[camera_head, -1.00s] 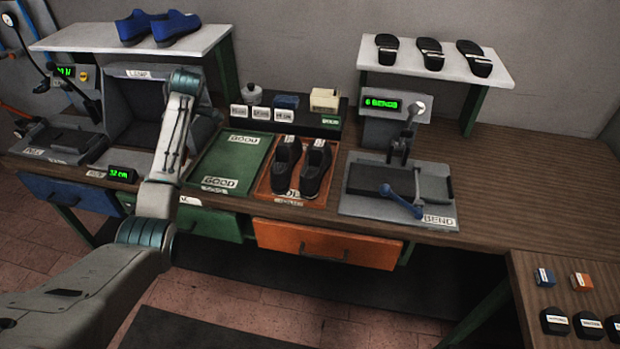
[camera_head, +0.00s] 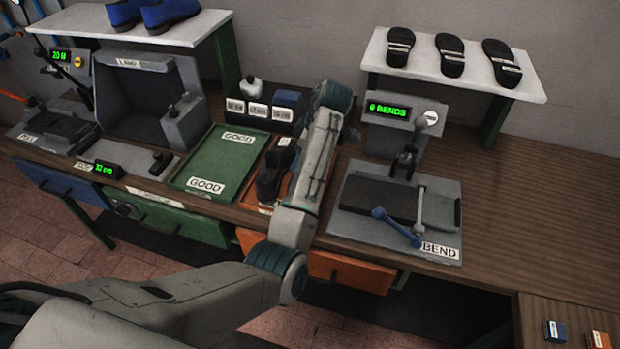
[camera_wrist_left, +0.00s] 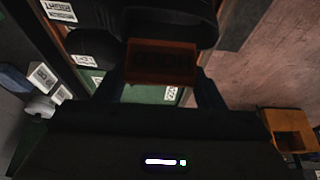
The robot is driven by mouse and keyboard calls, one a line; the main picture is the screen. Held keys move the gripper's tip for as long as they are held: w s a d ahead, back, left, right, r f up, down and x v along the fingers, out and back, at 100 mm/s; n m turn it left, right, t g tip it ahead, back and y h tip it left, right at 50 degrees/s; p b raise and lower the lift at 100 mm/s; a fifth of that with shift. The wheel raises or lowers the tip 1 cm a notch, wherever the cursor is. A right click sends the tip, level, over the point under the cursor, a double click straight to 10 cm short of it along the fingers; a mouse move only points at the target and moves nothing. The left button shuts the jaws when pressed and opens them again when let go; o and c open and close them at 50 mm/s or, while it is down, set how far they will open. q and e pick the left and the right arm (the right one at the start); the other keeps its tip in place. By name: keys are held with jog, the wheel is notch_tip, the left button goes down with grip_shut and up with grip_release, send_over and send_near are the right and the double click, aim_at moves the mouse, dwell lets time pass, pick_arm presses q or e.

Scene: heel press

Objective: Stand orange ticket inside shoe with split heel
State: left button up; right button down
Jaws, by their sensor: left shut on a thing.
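The orange ticket (camera_wrist_left: 160,62), with dark lettering, is between the fingers of my left gripper (camera_wrist_left: 160,80) in the left wrist view, and the gripper is shut on it. Dark shoes (camera_wrist_left: 172,22) lie just beyond the ticket there; I cannot tell whether it touches one. In the head view, one black shoe (camera_head: 268,180) shows on the orange tray (camera_head: 250,198). My left arm crosses in front of that tray and hides most of the other shoe, the gripper and the ticket. No split heel can be made out. My right gripper is not in view.
The green GOOD tray (camera_head: 215,165) left of the shoes is empty. The BEND press (camera_head: 400,205) with its levers stands to the right. A rack of small labelled containers (camera_head: 262,112) is behind. The bench right of the press is clear.

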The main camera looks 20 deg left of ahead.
pick_arm(q)
jog(key=shift+s+a+f+b, duration=0.2)
jog(key=shift+s+f+b, duration=0.25)
jog(key=shift+f+b, duration=0.15)
jog(key=shift+s+a+f+b, duration=0.15)
jog(key=shift+s+f+b, duration=0.25)
jog(key=shift+f+b, duration=0.15)
jog(key=shift+w+d+f+b, duration=0.1)
jog(key=shift+w+f+b, duration=0.05)
jog(key=shift+f+b, duration=0.3)
jog(key=shift+w+d+f+b, duration=0.1)
jog(key=shift+w+f+b, duration=0.05)
jog(key=shift+f+b, duration=0.25)
notch_tip(320, 180, down, 4)
jog(key=shift+p, duration=0.55)
jog(key=shift+f, duration=0.45)
jog(key=o, duration=0.7)
jog(key=shift+w+f, duration=0.1)
jog(key=shift+w, duration=0.05)
jog(key=shift+c, duration=0.2)
